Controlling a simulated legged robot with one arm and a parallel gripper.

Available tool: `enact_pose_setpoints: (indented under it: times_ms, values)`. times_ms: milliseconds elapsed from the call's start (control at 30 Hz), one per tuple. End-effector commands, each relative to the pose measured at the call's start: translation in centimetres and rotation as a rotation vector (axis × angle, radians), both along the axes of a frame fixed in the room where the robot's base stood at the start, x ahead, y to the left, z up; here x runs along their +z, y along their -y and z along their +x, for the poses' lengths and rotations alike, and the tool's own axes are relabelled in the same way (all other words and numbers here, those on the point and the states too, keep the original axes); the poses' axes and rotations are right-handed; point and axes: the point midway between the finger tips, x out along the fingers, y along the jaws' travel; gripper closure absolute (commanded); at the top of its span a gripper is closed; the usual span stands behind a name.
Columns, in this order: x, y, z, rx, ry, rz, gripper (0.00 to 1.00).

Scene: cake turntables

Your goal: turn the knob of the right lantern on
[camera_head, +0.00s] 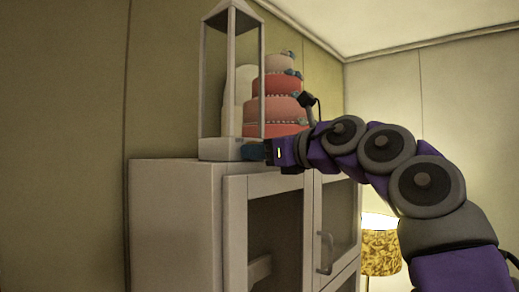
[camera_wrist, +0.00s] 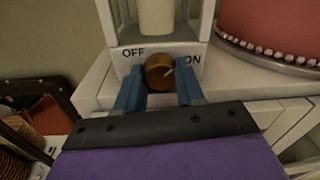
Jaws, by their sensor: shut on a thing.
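A white lantern (camera_head: 219,147) with a peaked top stands on the cabinet in the head view. Its base (camera_wrist: 193,50) fills the top of the wrist view, with a pale candle (camera_wrist: 157,16) inside and "OFF" at left and "ON" at right. A round brown knob (camera_wrist: 157,70) sits on the front of the base between the words. Its pale pointer mark slants up and right, toward "ON". My gripper (camera_wrist: 158,82) has its blue fingers on both sides of the knob, shut on it. In the head view my gripper (camera_head: 254,151) meets the lantern base and hides the knob.
A tiered pink and red cake (camera_head: 275,108) stands close behind and right of the lantern; its tray edge (camera_wrist: 265,58) shows in the wrist view. The white cabinet (camera_head: 175,215) has doors with a handle below my arm. A lit lamp (camera_head: 380,250) stands lower right.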

Motion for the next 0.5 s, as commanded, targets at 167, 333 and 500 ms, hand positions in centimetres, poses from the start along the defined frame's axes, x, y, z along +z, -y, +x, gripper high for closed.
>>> enact_pose_setpoints:
  times_ms: [167,333,500]
  values:
    - [0.29,0.05,-0.01,-0.002,-0.088,0.071,0.93]
    - [0.35,0.09,0.02,-0.004,-0.193,0.153,0.93]
    - [0.31,0.07,0.0,-0.001,-0.293,0.233,0.93]
